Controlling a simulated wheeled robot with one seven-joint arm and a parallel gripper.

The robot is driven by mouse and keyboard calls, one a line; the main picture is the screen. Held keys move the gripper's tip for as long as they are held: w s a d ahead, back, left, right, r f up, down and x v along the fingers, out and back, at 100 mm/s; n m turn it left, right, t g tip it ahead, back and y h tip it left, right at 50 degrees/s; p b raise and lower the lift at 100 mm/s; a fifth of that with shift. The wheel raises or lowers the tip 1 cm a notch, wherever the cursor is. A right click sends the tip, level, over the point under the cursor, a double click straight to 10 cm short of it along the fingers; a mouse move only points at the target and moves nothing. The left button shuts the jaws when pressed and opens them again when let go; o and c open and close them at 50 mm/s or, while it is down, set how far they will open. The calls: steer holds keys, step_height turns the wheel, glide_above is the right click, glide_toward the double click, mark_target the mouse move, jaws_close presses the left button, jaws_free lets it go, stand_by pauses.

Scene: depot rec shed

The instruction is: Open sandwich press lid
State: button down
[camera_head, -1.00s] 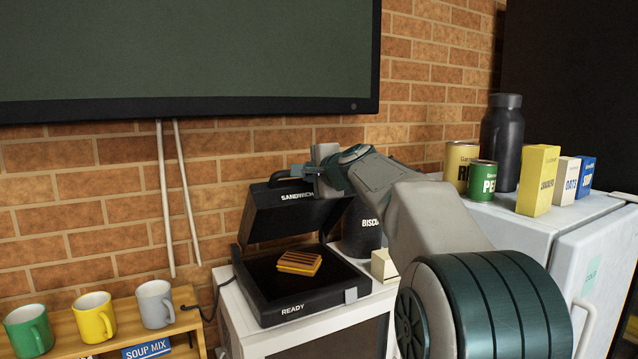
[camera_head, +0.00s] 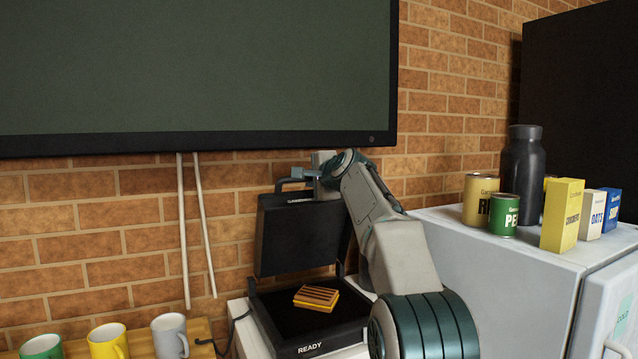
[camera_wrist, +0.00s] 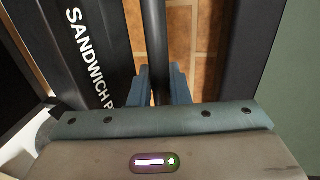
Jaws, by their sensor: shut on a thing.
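The sandwich press has its black lid (camera_head: 298,235) raised to a nearly upright angle above its black base (camera_head: 262,311), which is marked READY. A grilled sandwich (camera_head: 316,297) lies on the lower plate. My gripper (camera_head: 306,177) is at the top edge of the lid, shut on the lid's handle (camera_head: 282,184). In the wrist view, the dark handle bar (camera_wrist: 160,50) runs between my gripper's fingers (camera_wrist: 163,88), with the lid's SANDWICH lettering (camera_wrist: 88,55) to the left. My arm hides the right side of the press.
A dark wall screen (camera_head: 190,70) hangs above the press on the brick wall. Mugs (camera_head: 170,335) stand at lower left, near the press's cord. A white fridge (camera_head: 500,250) at right bears cans, boxes and a dark bottle (camera_head: 522,170). White cables (camera_head: 192,230) hang down the wall.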

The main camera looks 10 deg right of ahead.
steer(key=shift+w, duration=0.2)
stand_by(0.4)
steer(key=c, duration=1.4)
jaws_free()
steer(key=shift+s, duration=0.1)
steer(key=shift+s+d+b, duration=0.1)
steer(key=shift+s+b, duration=0.15)
steer(key=shift+b, duration=0.1)
steer(key=b+v, duration=0.5)
steer(key=v, duration=0.8)
steer(key=shift+b, duration=0.3)
steer(key=shift+r, duration=0.15)
